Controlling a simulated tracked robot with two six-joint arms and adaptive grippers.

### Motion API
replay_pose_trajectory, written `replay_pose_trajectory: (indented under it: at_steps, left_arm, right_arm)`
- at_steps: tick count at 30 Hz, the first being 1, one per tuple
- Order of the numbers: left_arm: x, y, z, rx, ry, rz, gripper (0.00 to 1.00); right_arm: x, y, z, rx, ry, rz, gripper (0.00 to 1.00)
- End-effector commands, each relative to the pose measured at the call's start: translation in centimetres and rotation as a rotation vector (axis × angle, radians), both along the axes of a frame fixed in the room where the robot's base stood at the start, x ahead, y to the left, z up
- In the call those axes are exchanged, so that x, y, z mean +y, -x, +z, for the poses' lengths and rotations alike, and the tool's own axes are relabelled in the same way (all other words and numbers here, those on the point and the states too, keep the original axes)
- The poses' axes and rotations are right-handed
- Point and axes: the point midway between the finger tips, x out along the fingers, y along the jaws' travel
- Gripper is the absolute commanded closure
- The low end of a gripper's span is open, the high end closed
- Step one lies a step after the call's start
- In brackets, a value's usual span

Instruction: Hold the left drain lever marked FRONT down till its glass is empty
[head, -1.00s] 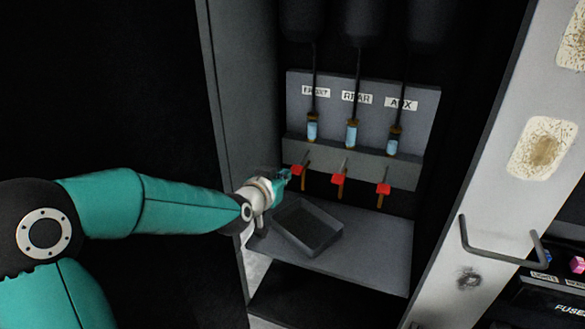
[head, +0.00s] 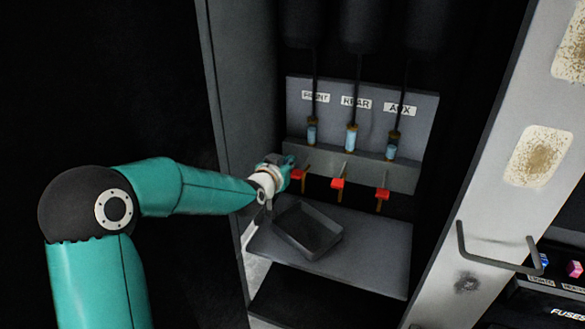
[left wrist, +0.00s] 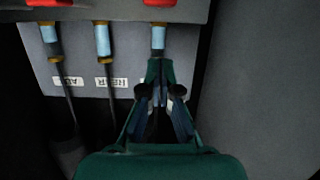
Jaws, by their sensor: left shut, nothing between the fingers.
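The red-tipped FRONT lever (head: 298,175) is the leftmost of three under a grey ledge. Its glass (head: 311,134) above holds pale blue liquid and also shows in the left wrist view (left wrist: 158,38). The FRONT label (head: 316,97) is above that glass. My left gripper (head: 289,164) is shut and empty, just above and left of the FRONT lever's red tip. Whether it touches the lever cannot be told. In the left wrist view my gripper (left wrist: 159,70) points at the FRONT glass and covers its label. My right gripper is out of view.
REAR (head: 351,138) and AUX (head: 392,147) glasses also hold blue liquid, with red levers (head: 337,184) (head: 382,194) below. An open dark tray (head: 290,236) stands on the shelf (head: 375,262). A grey cabinet wall (head: 232,120) is close on the left.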

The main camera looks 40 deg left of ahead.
Motion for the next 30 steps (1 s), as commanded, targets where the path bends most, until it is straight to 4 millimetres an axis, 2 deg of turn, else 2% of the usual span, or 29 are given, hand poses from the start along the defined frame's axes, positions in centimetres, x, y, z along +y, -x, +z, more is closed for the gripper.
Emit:
replay_pose_trajectory:
  at_steps: [1, 5, 7, 12, 26, 30]
  left_arm:
    - [0.2, -1.1, -0.2, 0.003, 0.001, 0.0, 1.0]
    - [0.7, -3.3, -0.9, 0.003, 0.001, 0.0, 1.0]
    - [0.7, -3.0, -2.4, 0.006, 0.002, -0.001, 1.0]
    - [0.7, -2.9, -4.1, 0.003, 0.001, 0.0, 1.0]
    - [0.6, -2.9, -4.8, 0.0, 0.0, -0.002, 1.0]
    - [0.6, -2.9, -5.3, -0.011, -0.002, -0.002, 1.0]
  right_arm:
    - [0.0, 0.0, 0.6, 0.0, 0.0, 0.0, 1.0]
    - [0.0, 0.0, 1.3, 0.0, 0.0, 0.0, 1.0]
    - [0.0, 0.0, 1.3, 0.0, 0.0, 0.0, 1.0]
    - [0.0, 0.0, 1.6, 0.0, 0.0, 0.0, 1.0]
    - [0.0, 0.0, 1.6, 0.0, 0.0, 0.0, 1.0]
    - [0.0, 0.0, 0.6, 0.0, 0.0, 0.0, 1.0]
